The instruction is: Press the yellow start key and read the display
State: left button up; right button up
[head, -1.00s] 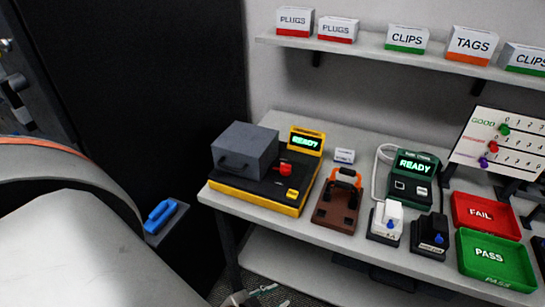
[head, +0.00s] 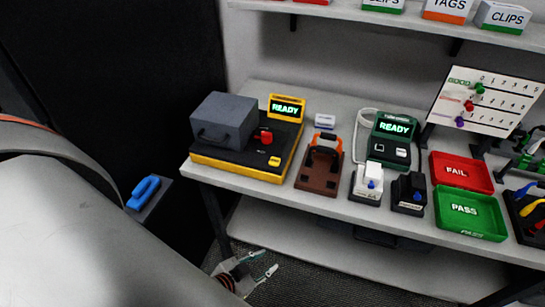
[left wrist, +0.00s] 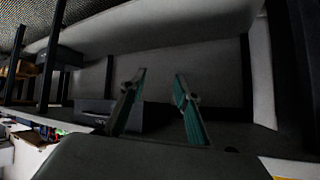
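The yellow-and-black tester (head: 238,168) stands at the left end of the bench, with a grey box-shaped cover (head: 223,122) and a red knob (head: 266,138). A small yellow key (head: 274,161) sits on its front right. Its display (head: 286,109), at the back in a yellow frame, reads READY in green. My left gripper (head: 270,261) is below the bench top, in front of the lower shelf and well apart from the key. Its fingers are open and empty in the left wrist view (left wrist: 160,74). My right gripper is not in view.
A brown fixture with an orange handle (head: 321,168), a dark green tester (head: 392,140) also reading READY, a white block (head: 367,183) and a black block (head: 409,193) stand to the right. Red FAIL (head: 461,172) and green PASS (head: 470,215) trays lie further right. The bench edge is above my gripper.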

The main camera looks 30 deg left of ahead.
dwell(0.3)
pick_arm(q)
grip_shut()
jog(key=shift+s, duration=0.1)
dwell(1.0)
